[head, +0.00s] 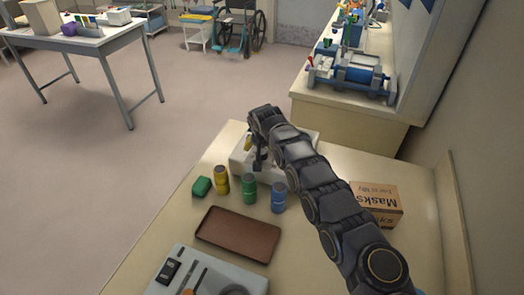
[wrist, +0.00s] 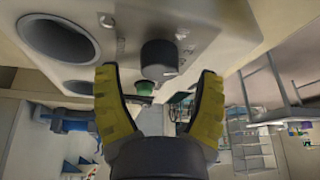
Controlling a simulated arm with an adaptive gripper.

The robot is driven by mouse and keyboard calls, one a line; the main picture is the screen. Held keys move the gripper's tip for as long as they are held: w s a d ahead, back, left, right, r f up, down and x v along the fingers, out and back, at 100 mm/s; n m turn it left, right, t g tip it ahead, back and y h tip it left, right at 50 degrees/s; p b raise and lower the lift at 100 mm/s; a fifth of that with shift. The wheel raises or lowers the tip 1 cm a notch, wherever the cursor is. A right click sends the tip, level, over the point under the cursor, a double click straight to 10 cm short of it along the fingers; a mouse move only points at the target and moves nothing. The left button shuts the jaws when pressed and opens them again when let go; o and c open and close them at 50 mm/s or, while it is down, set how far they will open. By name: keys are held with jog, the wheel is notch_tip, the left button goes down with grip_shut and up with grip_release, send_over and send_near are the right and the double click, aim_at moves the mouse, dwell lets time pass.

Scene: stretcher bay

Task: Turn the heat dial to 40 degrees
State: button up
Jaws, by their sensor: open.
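The heat dial is a dark round knob (wrist: 159,57) on the face of a pale warmer (wrist: 225,35) in the wrist view. My gripper (wrist: 157,72) is open, with one yellow finger on each side of the knob. Gaps show between fingers and knob, so they look apart from it. Small pale marks surround the knob but are too blurred to read; its setting cannot be told. In the head view, the white warmer (head: 240,165) sits at the counter's far end. My gripper (head: 254,150) is at it, and my arm hides part of it and the dial.
Two round openings, one a large dark ring (wrist: 60,38), are in the warmer's face. Yellow (head: 221,180), green (head: 249,188) and blue (head: 279,197) jars, a green block (head: 201,187) and a brown tray (head: 238,234) stand nearby. A masks box (head: 378,200) is right of my arm.

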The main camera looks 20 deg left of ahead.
jog(key=shift+w+f, duration=0.15)
jog(key=shift+f, duration=0.45)
jog(key=c, duration=1.1)
jog(key=shift+n, duration=0.3)
jog(key=shift+c, duration=0.2)
jog(key=shift+w+d+n+y, duration=0.1)
jog(key=shift+n+y, duration=0.3)
jog(key=shift+n, duration=0.6)
jog(key=shift+n+g+y, duration=0.4)
jog(key=shift+n+g, duration=0.1)
jog(key=shift+n, duration=0.7)
jog(key=shift+n+g+y, duration=0.5)
jog(key=shift+n, duration=1.3)
